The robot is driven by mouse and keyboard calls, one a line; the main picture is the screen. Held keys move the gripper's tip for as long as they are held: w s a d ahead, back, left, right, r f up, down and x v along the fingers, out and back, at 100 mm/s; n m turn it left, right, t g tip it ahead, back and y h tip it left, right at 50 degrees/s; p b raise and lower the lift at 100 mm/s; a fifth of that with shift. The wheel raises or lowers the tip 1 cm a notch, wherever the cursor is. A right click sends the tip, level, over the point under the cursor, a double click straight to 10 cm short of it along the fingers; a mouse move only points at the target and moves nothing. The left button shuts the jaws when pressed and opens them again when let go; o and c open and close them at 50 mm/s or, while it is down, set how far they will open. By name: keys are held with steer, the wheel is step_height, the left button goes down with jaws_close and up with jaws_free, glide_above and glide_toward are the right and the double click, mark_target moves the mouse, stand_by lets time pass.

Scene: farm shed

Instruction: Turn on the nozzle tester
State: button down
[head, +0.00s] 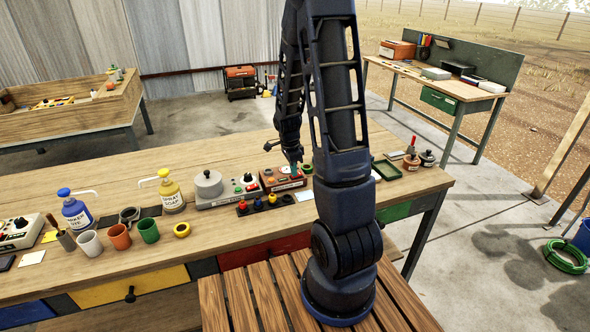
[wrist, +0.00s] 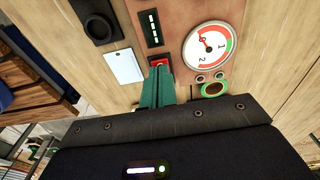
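The reddish-brown box (head: 270,185) on the wooden bench appears to be the nozzle tester; I cannot read its label. In the wrist view its panel (wrist: 180,14) carries a round dial (wrist: 208,45), a green-ringed part (wrist: 214,89), a black strip with light bars (wrist: 152,28) and a small red switch (wrist: 160,61). My gripper (wrist: 160,72) is shut and empty, its green fingers together. The tips are at the red switch and partly cover it; I cannot tell if they touch it. In the head view my gripper (head: 294,168) points down over the box.
A grey tester-like box (head: 225,198) stands just left, with a strip of coloured knobs (head: 262,204) in front. A white card (wrist: 123,67) lies beside the panel. Spray bottles (head: 172,193) and cups (head: 120,236) stand further left. A green tray (head: 387,170) lies to the right.

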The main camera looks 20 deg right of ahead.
step_height(320, 180, up, 14)
steer(key=shift+w+a, duration=0.15)
steer(key=shift+a, duration=0.3)
steer(key=shift+r+h, duration=0.1)
steer(key=shift+h, duration=0.4)
stand_by(0.5)
glide_toward(291, 176)
steer(key=d+f, duration=0.1)
steer(key=f, duration=0.1)
steer(key=d+f, duration=0.3)
steer(key=f, duration=0.1)
steer(key=shift+d, duration=0.3)
steer(key=shift+d+f, duration=0.1)
steer(key=shift+f, duration=0.05)
